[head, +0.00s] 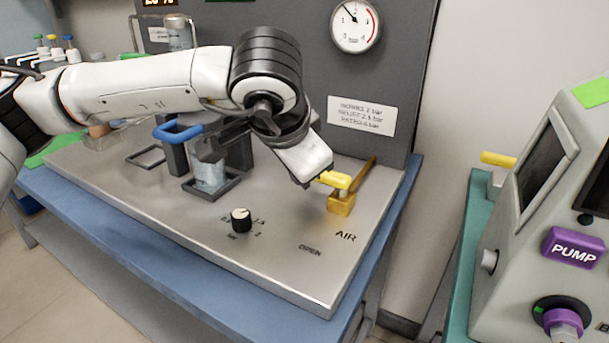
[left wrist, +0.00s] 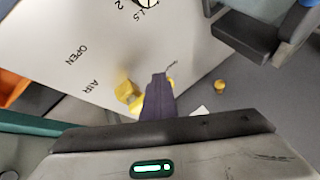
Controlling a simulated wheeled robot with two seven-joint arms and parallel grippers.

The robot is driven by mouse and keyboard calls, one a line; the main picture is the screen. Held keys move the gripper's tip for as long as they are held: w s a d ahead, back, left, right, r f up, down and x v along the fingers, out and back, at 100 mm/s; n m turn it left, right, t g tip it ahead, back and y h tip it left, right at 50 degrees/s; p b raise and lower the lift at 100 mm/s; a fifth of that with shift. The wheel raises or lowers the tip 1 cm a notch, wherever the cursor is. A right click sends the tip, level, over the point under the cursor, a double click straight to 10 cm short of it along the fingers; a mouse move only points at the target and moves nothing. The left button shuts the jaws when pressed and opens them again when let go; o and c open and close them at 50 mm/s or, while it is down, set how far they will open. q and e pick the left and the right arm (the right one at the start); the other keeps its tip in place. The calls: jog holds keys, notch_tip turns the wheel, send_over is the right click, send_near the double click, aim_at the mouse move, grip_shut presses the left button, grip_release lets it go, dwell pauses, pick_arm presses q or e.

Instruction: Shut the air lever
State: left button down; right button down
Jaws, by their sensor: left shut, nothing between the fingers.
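The yellow air lever (head: 341,203) stands on the metal panel (head: 290,262) beside the word AIR. Its thick handle end (head: 333,180) sticks out to the left, and a yellow bar runs back toward the upright board. My left gripper (head: 308,183) is shut and empty, its tip close beside the handle end. I cannot tell whether they touch. In the left wrist view the shut fingers (left wrist: 158,90) show next to a yellow part of the lever (left wrist: 127,93), partly hidden by the fingers. My right gripper is not in view.
A pressure gauge (head: 355,25) is on the upright board behind. A black knob (head: 241,220) is on the panel. A blue-handled clamp (head: 178,131) and a clear vessel (head: 209,174) stand near my forearm. A PUMP machine (head: 540,200) stands at right, across a gap.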

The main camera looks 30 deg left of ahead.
pick_arm(q)
jog(key=shift+w+a+r, duration=0.15)
jog(key=shift+w+a, duration=0.1)
jog(key=shift+w, duration=0.05)
dwell(0.4)
